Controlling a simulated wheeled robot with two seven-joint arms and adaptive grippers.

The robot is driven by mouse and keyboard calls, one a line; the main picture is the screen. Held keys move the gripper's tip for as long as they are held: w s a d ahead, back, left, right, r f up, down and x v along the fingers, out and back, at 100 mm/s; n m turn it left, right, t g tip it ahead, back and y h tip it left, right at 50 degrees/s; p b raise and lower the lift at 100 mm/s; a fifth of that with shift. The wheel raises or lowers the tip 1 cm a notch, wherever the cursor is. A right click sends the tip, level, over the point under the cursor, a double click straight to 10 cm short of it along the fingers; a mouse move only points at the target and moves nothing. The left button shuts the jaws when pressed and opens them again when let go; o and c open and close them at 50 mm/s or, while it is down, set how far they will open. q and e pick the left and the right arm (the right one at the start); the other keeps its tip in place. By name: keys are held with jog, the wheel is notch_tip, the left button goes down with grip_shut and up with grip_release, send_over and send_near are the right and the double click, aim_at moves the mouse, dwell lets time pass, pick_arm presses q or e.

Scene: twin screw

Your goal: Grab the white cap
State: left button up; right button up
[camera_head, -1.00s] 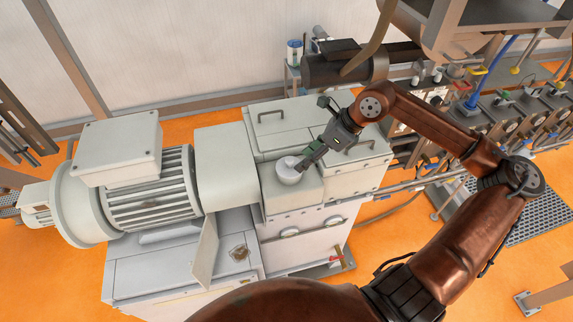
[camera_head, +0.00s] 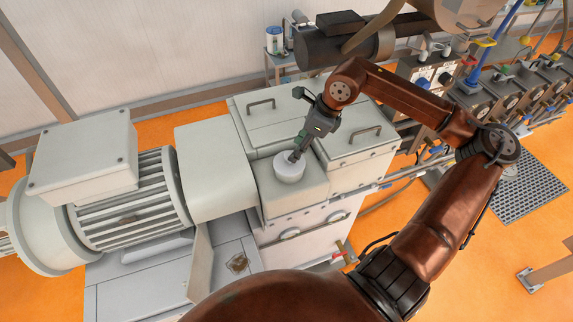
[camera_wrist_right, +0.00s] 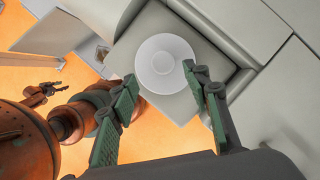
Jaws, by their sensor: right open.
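The white cap (camera_head: 289,168) is a round disc-shaped lid on top of a light grey box section of the machine. In the right wrist view the white cap (camera_wrist_right: 165,63) lies just beyond the fingertips, near the middle top. My right gripper (camera_head: 294,156) is at the cap's upper edge in the head view. In the right wrist view my right gripper (camera_wrist_right: 160,72) is open, with its green-padded fingers apart on either side of the cap's near edge. I cannot tell whether they touch it. My left gripper is not in view.
The grey machine has a finned motor (camera_head: 130,205) on the left and lids with handles (camera_head: 262,104) behind the cap. An open flap (camera_head: 200,262) stands at the front. A row of valves and gauges is at the right.

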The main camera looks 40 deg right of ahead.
aim_at(289, 153)
jog(key=shift+w+a+f, duration=0.15)
jog(key=shift+f, duration=0.25)
jog(key=shift+w+a+f+p, duration=0.15)
jog(key=shift+w+f+p, duration=0.3)
jog(key=shift+f+p, duration=0.15)
jog(key=p+x, duration=0.1)
jog(key=x, duration=0.2)
jog(key=shift+w, duration=0.25)
jog(key=shift+w+f, duration=0.1)
jog(key=shift+f, duration=0.35)
jog(key=shift+c, duration=0.2)
grip_shut()
